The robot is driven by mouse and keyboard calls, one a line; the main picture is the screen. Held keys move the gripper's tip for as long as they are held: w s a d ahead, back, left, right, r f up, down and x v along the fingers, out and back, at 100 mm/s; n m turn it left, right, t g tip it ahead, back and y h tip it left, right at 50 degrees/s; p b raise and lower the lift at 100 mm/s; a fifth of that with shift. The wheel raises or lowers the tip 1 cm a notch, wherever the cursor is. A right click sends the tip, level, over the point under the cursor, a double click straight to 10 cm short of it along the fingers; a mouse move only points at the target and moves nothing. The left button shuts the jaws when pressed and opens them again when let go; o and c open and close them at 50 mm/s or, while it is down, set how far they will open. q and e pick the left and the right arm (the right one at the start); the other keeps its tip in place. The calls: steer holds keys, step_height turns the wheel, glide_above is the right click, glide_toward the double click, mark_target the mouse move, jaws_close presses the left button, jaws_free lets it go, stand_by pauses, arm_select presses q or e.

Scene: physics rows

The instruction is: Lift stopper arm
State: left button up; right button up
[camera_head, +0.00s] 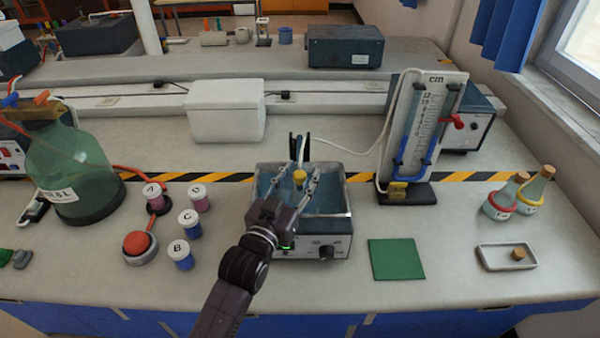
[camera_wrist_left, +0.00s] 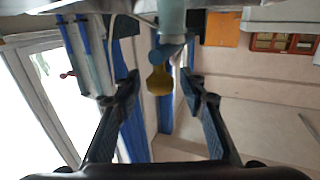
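A small yellow knob (camera_head: 300,177), which looks like the end of the stopper arm, is over the water bath (camera_head: 345,225). In the left wrist view the yellow knob (camera_wrist_left: 159,80) hangs from a blue piece (camera_wrist_left: 167,50) below a pale cylinder (camera_wrist_left: 172,15). My left gripper (camera_head: 309,164) reaches in over the bath's front edge. Its two fingers are apart, one on each side of the knob, and gaps show between them and it in the wrist view (camera_wrist_left: 160,77). My gripper and arm hide part of the bath. My right gripper is not in view.
Lidded jars (camera_head: 189,221) and a green-tinted bottle (camera_head: 72,165) stand at left. A white box (camera_head: 225,110) is behind. A scaled tube stand (camera_head: 425,130), green mat (camera_head: 396,259), flasks (camera_head: 500,202) and small tray (camera_head: 507,259) are at right.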

arm_select(q)
jaws_close()
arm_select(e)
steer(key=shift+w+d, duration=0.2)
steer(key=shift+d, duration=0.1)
